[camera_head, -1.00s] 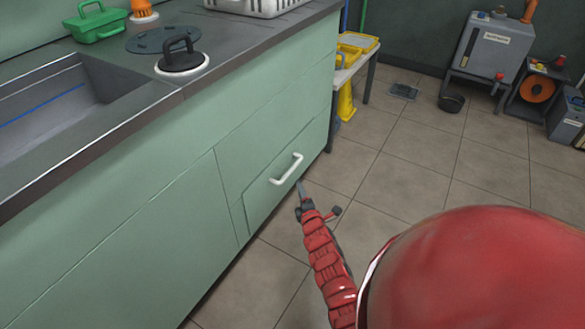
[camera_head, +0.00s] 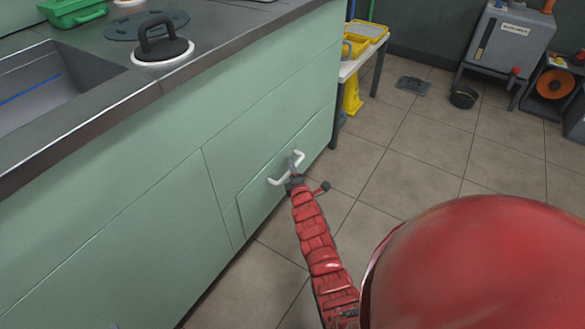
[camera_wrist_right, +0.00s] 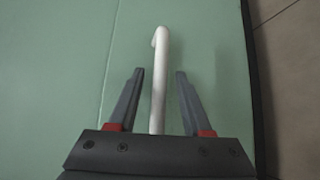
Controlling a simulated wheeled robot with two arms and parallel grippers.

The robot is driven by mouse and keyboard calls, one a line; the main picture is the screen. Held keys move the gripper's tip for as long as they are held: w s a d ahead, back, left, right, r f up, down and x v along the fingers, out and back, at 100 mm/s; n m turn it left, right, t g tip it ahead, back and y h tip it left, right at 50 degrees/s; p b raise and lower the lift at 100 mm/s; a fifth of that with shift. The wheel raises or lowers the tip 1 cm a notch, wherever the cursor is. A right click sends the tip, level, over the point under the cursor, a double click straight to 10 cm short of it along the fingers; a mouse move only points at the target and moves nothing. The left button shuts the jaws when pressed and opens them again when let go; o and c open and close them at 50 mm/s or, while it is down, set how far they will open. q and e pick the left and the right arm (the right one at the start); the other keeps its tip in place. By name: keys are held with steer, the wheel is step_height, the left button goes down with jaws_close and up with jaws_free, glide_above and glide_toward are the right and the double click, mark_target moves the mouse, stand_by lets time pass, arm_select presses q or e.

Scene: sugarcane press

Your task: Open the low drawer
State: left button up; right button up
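The low drawer (camera_head: 262,202) is a pale green front low in the counter, flush with the panels around it as far as I can see. Its white bar handle (camera_head: 273,182) also shows in the right wrist view (camera_wrist_right: 160,75), running between the two fingers. My right gripper (camera_head: 295,164) is at the handle in the head view. In the right wrist view my right gripper (camera_wrist_right: 160,80) is open, with one finger on each side of the handle and a gap to both. My left gripper is not in view.
The dark counter top (camera_head: 190,60) with a sink (camera_head: 45,90) lies above the drawer. A small table (camera_head: 352,62) with yellow trays stands beyond the counter's end. The tiled floor (camera_head: 410,180) to the right is mostly clear.

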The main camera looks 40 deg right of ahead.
jaws_close()
stand_by(1.3)
